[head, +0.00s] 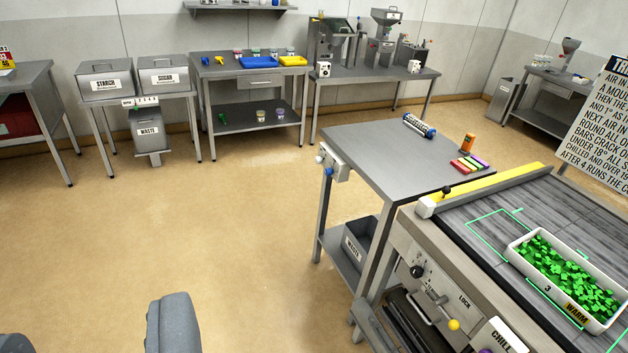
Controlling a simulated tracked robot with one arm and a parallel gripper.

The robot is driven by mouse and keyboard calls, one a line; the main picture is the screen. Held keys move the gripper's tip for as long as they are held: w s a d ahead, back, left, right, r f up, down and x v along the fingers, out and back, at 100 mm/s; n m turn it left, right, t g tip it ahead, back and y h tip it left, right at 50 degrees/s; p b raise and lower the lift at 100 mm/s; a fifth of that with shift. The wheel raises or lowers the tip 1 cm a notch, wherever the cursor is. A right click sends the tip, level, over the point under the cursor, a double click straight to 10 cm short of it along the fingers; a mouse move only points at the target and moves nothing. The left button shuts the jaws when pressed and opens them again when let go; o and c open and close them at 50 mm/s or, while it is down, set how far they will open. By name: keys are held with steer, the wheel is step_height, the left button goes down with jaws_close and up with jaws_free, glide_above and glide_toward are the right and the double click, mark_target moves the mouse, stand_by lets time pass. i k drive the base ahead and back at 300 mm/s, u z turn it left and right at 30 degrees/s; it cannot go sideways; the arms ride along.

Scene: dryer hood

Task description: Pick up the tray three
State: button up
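The tray marked "3" (540,288) is a white, shallow, rectangular tray filled with green cubes. My gripper (95,322) shows at the bottom left as two grey fingers, the left one mostly cut off by the frame edge. They are wide apart, with only floor visible between them. The gripper is open and well to the left of the tray.
A yellow-topped bar (490,188) crosses the machine's far edge. Its front has a lever, knob and "CHILL" label. A steel table (385,150) adjoins it, holding a roller and coloured bars. A sign (598,120) stands right. Open floor (230,220) lies left and centre.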

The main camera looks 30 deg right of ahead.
mark_target(591, 297)
steer(key=z, duration=0.05)
steer(key=i, duration=1.25)
steer(key=z, duration=0.8)
steer(key=i, duration=1.05)
steer(key=z, duration=1.2)
steer(key=i, duration=0.7)
steer(key=z, duration=0.4)
